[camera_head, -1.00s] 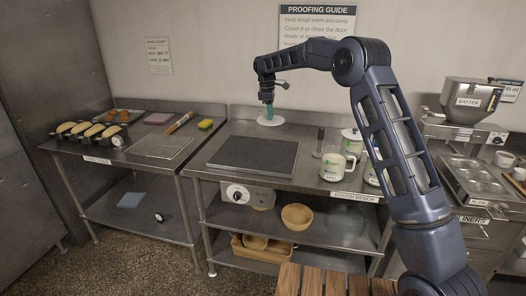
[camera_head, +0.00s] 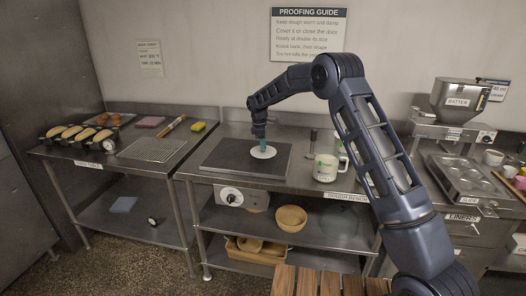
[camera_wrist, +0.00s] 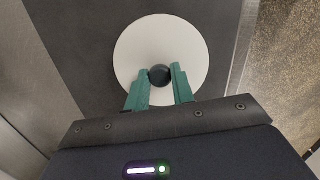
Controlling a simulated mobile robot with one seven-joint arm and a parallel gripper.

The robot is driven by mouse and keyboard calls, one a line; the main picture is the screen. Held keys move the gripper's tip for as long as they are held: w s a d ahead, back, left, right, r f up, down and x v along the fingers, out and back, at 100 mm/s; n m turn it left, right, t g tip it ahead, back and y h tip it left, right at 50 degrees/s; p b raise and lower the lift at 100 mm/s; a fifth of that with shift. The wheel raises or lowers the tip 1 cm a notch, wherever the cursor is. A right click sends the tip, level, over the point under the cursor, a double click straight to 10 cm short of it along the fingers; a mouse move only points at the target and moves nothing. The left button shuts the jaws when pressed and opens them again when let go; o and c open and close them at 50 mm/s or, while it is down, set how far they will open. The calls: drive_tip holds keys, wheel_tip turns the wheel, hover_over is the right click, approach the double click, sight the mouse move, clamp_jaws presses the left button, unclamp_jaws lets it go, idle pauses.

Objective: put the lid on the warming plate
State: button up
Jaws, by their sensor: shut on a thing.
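The lid (camera_head: 263,152) is a round white disc with a dark knob at its centre. It also shows in the wrist view (camera_wrist: 140,40). My gripper (camera_head: 262,143) is shut on the knob; in the wrist view its green fingers (camera_wrist: 160,78) stand on either side of it. The warming plate (camera_head: 225,158) is a dark flat square slab on the steel bench, with a dial on the front below it. The lid is over the right part of the plate. I cannot tell whether it touches the surface.
The left table (camera_head: 125,165) holds a wire rack (camera_head: 153,149), bread loaves and a yellow sponge (camera_head: 198,126). Bowls sit on the shelf below. The plate's left part is clear.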

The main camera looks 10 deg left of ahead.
sight(260, 151)
drive_tip(key=shift+f, duration=1.5)
drive_tip(key=shift+f, duration=0.1)
drive_tip(key=o, duration=1)
wheel_tip(260, 151, up, 12)
drive_tip(key=a, duration=0.1)
drive_tip(key=shift+a, duration=0.25)
drive_tip(key=shift+s, duration=0.1)
